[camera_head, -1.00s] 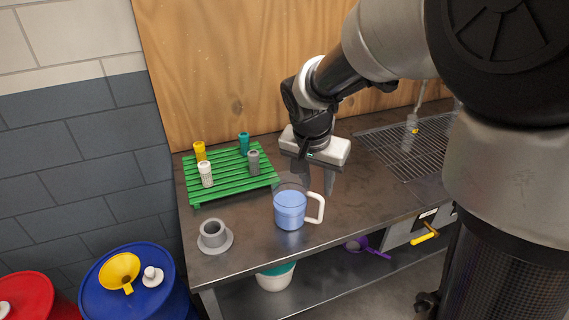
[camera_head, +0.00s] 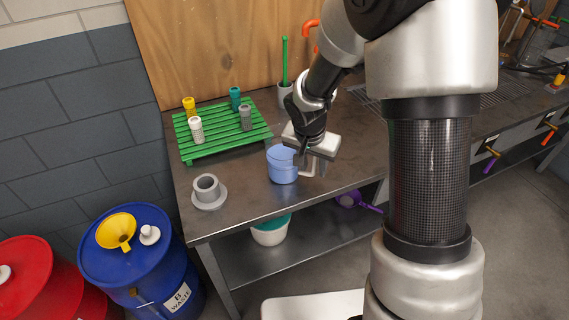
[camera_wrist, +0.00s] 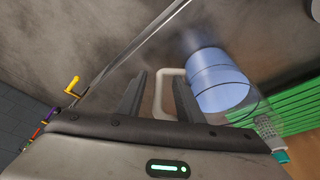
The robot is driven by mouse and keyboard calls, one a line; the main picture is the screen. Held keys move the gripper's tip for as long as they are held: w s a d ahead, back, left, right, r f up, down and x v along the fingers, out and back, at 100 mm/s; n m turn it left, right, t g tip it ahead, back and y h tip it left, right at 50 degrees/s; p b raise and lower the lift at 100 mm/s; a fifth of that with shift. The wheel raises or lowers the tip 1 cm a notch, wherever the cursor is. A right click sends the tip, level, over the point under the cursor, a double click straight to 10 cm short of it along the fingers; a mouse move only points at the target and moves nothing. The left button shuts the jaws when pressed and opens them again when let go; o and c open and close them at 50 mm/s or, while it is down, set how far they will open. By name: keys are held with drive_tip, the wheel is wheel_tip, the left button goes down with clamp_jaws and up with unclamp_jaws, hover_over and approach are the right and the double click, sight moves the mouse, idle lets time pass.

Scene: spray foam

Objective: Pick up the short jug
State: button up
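The short jug (camera_head: 283,166) is a clear jug with blue contents and a white handle, standing upright on the metal table (camera_head: 250,213). My gripper (camera_head: 307,167) is low over the table, at the handle side of the jug. In the wrist view, the jug (camera_wrist: 222,84) is at the upper right. Its white handle (camera_wrist: 163,93) shows between the two spread fingers of my gripper (camera_wrist: 161,86). The fingers look open and not closed on the handle. Whether either touches it is unclear.
A green rack (camera_head: 215,145) with several small bottles stands behind the jug. A grey cup on a round base (camera_head: 207,190) is at the front left. A grey holder with a green stick (camera_head: 284,85) stands at the back. Bare table lies in front of the jug.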

drive_tip(key=shift+f, duration=0.3)
clamp_jaws()
drive_tip(key=shift+d, duration=0.1)
drive_tip(key=shift+s+f, duration=0.15)
idle(1.0)
